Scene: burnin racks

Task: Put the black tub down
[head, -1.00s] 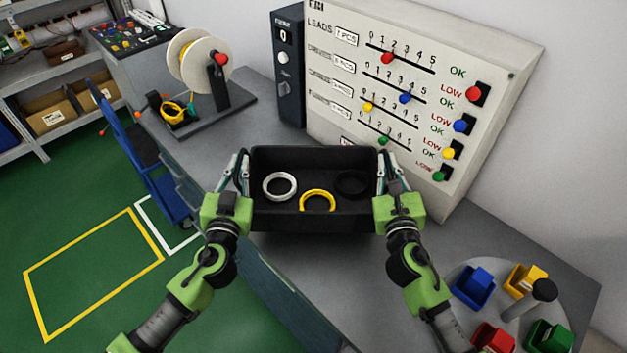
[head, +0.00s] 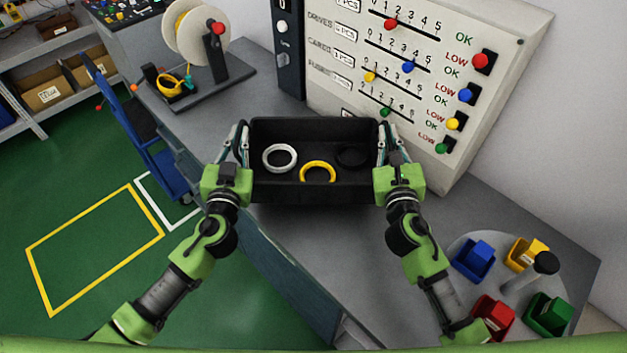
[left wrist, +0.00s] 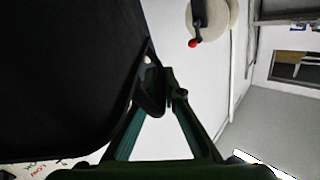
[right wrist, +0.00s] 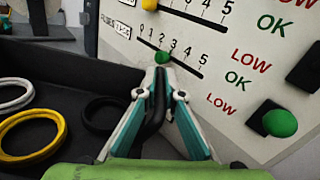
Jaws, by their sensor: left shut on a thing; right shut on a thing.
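The black tub (head: 313,190) is held level between my two grippers over the grey bench, close in front of the slider board. Whether its underside touches the bench is hidden. A white ring (head: 280,157), a yellow ring (head: 318,172) and a black ring (head: 351,157) lie inside it. My left gripper (head: 241,150) is shut on the tub's left end; the tub's dark wall (left wrist: 70,75) fills much of the left wrist view. My right gripper (head: 384,150) is shut on its right end, and the right wrist view shows the fingers (right wrist: 160,95) closed on a black handle.
The slider board (head: 430,80) stands behind the tub. A cable spool on a stand (head: 205,55) is at the back left. A round tray (head: 510,270) with several coloured bins is at the front right. Grey bench top (head: 310,255) is clear in front of the tub.

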